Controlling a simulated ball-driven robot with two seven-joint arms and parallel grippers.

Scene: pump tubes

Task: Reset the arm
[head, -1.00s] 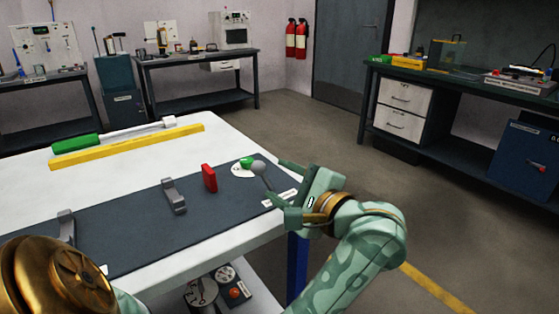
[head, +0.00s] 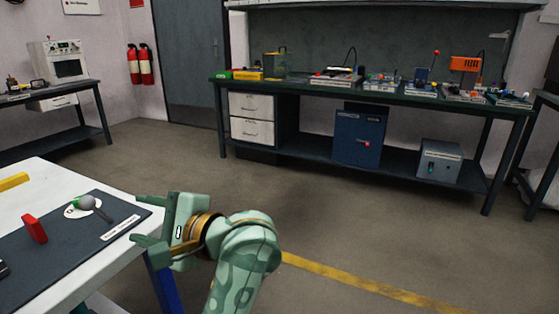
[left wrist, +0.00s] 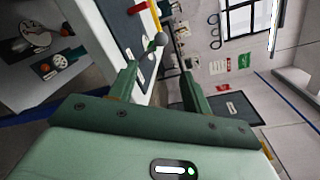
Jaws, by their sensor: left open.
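My left gripper (head: 148,218) is open and empty at the right edge of the white table (head: 38,176). It is to the right of a short lever with a grey ball knob (head: 87,202) and apart from it. The lever leans over a white disc on the dark mat (head: 60,247), with a green part behind the knob. In the left wrist view the two fingers (left wrist: 158,72) stand apart, with the grey knob (left wrist: 161,38) beyond them. My right gripper is not in view.
A yellow bar (head: 13,182) lies farther back. A long workbench (head: 400,95) with several devices stands along the far wall. The floor between is clear. A blue table leg (head: 163,287) is below my gripper.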

